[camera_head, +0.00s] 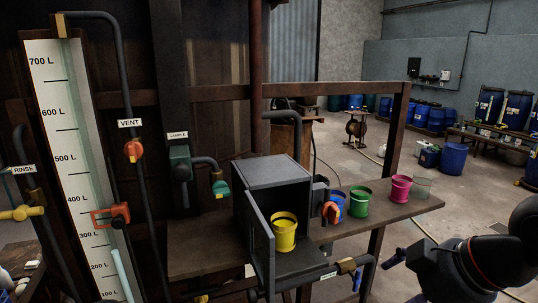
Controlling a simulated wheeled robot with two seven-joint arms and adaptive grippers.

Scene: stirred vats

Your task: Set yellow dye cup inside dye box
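The yellow dye cup (283,232) stands upright in the open front of the grey dye box (278,172). It rests on the box floor near the front edge, and no gripper touches it. The box door (260,243) is swung open to the left and hides part of the cup's surroundings. My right arm comes in at the lower right, apart from the cup and box. Its gripper (400,258) shows only as a small dark and blue part at the arm's end, and its fingers are not clear. My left gripper is not in view.
Upright posts flank the shelf.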

